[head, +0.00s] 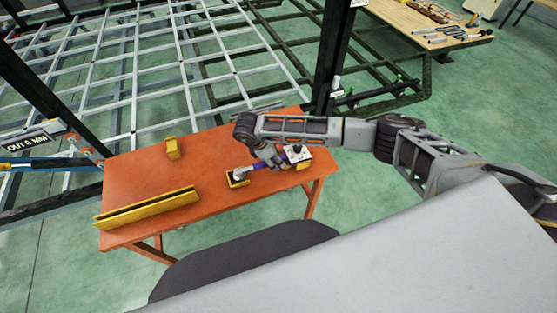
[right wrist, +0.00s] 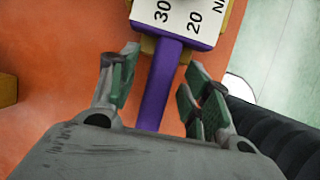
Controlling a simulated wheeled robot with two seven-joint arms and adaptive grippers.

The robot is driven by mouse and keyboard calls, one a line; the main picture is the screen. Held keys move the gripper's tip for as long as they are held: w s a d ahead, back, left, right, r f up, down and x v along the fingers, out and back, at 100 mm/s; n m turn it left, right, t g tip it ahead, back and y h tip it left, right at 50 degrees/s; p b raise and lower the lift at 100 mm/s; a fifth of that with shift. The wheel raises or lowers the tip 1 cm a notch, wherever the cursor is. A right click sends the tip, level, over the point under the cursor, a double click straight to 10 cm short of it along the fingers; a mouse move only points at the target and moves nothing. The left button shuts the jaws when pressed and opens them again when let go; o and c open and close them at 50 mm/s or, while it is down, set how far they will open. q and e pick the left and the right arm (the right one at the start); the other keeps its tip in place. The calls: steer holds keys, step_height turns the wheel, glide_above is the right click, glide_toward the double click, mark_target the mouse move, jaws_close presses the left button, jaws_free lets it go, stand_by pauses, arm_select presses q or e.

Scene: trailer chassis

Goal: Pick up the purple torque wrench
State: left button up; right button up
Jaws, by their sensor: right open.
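The purple torque wrench (head: 284,158) lies on the orange table, its two ends on yellow supports, in the head view. In the right wrist view, its purple shaft (right wrist: 158,85) runs up to a white box with the numbers 30 and 20 (right wrist: 178,18). My right gripper (head: 264,152) is over the wrench from above. In the right wrist view, its green-padded fingers (right wrist: 156,82) are open, one on each side of the shaft, with gaps visible. The wrench's lower part is hidden behind the gripper body. My left gripper is not in view.
The orange table (head: 150,180) also holds a long yellow channel (head: 147,208) at the front left and a small yellow block (head: 173,148). A black post (head: 333,60) and grey chassis frame (head: 150,75) stand behind. The table's middle is clear.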

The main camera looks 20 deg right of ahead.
steer(key=shift+f, duration=0.2)
stand_by(0.4)
steer(key=shift+r, duration=0.1)
jaws_close()
